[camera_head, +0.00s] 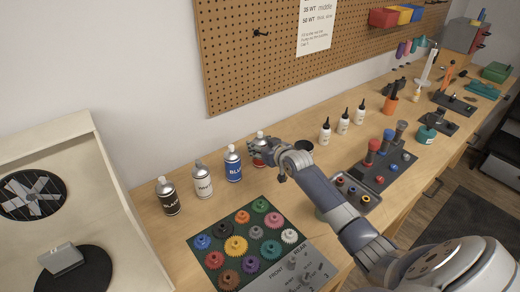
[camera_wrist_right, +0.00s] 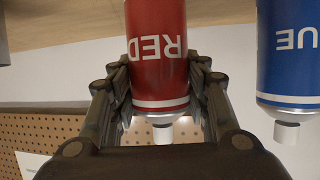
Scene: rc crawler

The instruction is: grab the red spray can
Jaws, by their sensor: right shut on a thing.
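The red spray can (camera_head: 260,144) stands at the right end of a row of cans on the workbench, partly hidden by my right gripper (camera_head: 256,152). In the right wrist view the red can (camera_wrist_right: 157,45), lettered RED, appears upside down between the fingers of my right gripper (camera_wrist_right: 160,85). The fingers are shut on it near its upper end, and its white nozzle (camera_wrist_right: 162,134) shows on the palm side. My left gripper is not in view.
The blue can (camera_head: 233,165) stands close to the left of the red one; it also shows in the right wrist view (camera_wrist_right: 288,55). White (camera_head: 203,181) and black (camera_head: 168,197) cans stand further left. A gear board (camera_head: 215,260) lies in front, and white bottles (camera_head: 325,132) stand to the right.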

